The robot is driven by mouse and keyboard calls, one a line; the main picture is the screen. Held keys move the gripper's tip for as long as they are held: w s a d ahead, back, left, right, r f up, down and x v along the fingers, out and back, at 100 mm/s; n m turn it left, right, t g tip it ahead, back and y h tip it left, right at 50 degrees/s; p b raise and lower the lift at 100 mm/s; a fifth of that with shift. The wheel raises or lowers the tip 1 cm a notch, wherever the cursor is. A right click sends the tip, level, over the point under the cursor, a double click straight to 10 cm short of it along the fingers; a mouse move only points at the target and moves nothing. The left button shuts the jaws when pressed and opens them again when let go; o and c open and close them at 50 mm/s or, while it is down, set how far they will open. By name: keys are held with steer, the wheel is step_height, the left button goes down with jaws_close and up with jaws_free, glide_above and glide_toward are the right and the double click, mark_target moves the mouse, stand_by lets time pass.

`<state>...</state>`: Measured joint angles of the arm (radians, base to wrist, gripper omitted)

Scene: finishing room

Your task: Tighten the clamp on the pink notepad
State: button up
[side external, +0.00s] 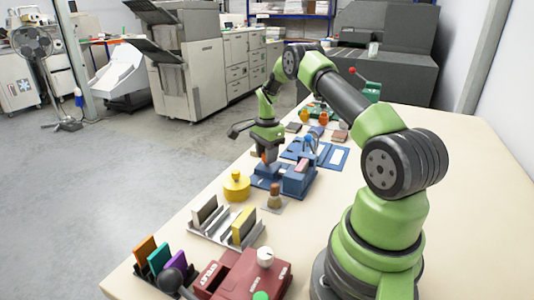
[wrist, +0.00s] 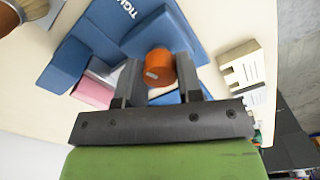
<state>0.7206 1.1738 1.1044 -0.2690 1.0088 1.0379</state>
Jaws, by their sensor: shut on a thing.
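The blue clamp (side external: 298,182) stands on the table in the side view. It also fills the upper part of the wrist view (wrist: 178,32), with partly cut-off white lettering on its face. The pink notepad (side external: 301,166) sits in the clamp, and its pink edge shows at the left in the wrist view (wrist: 92,93). The clamp's orange knob (wrist: 160,66) lies between the fingers of my gripper (wrist: 157,62). My gripper (side external: 268,157) is shut on this knob, pointing down at the clamp's left end. The finger contact surfaces are hidden.
A yellow round pot (side external: 236,187) and a wooden-handled tool (side external: 275,197) stand close in front of the clamp. Nearer are a rack (side external: 222,236) with grey and yellow pads and a dark red device (side external: 262,275). The table's right side is clear.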

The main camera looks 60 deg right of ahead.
stand_by(0.3)
steer(key=o, duration=0.9)
steer(key=shift+r, duration=0.15)
step_height(320, 180, up, 10)
steer(key=shift+f, duration=0.15)
